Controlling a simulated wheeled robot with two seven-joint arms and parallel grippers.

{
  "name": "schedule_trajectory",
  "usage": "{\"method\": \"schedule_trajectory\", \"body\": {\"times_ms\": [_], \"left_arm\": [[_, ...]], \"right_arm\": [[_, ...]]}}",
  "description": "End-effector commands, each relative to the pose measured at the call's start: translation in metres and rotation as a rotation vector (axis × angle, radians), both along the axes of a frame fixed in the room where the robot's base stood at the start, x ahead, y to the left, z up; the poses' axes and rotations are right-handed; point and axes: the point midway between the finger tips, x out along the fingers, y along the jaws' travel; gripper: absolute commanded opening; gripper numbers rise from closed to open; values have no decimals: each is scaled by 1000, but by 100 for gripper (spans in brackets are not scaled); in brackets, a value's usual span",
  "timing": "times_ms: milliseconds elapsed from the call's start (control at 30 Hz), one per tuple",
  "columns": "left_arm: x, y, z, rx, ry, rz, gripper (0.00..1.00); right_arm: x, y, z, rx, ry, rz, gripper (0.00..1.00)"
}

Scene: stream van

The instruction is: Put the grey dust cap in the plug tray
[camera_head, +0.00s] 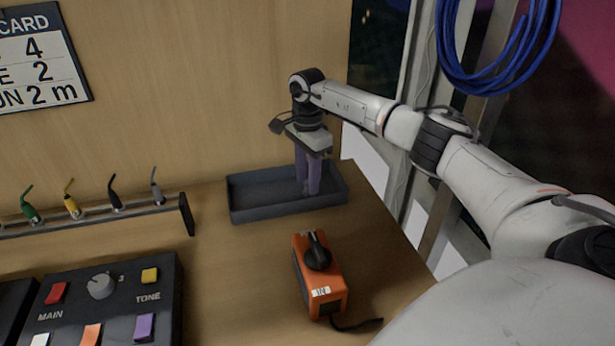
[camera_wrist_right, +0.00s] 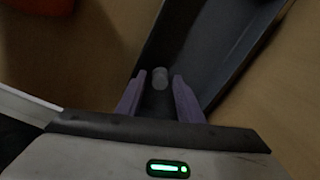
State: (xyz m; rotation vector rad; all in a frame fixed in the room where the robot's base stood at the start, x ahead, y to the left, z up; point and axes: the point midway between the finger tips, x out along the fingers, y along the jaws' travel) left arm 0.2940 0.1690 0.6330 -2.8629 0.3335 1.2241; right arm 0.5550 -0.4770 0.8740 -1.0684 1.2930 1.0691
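The plug tray (camera_head: 245,208) is a dark grey open box on the wooden desk, below the panelled wall. My right gripper (camera_head: 307,188) points down into its right part, with its purple fingers in front of the back wall. In the right wrist view the fingers (camera_wrist_right: 159,95) stand apart. The small grey dust cap (camera_wrist_right: 160,77) shows just beyond the gap between the fingertips, over the dark tray floor, and neither finger seems to touch it. Whether it rests on the floor is hard to tell. The cap is hidden in the head view. My left gripper is out of view.
A rack (camera_head: 150,210) with several coloured plugs is to the left, and a black control panel (camera_head: 115,300) is at front left. Blue cable (camera_head: 490,75) hangs at upper right.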

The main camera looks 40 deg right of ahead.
Motion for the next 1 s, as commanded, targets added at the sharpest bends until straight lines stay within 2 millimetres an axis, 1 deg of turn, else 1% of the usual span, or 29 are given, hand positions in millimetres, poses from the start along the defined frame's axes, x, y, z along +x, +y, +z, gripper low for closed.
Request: {"method": "schedule_trajectory", "body": {"times_ms": [233, 367, 467, 700, 800, 900, 1000], "left_arm": [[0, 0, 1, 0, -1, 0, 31], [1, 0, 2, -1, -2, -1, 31], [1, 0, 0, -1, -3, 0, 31], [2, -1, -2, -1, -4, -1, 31], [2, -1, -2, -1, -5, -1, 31], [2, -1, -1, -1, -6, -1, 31], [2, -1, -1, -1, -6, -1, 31]], "right_arm": [[0, 0, 1, 0, 0, 0, 33], [1, 0, 9, -1, -3, 1, 33], [1, 0, 24, 0, -5, 1, 33], [2, 0, 77, 0, -6, -1, 33], [1, 0, 96, 0, -4, 0, 33], [1, 0, 110, -1, -3, 1, 33], [1, 0, 119, 0, -1, 1, 33]]}}
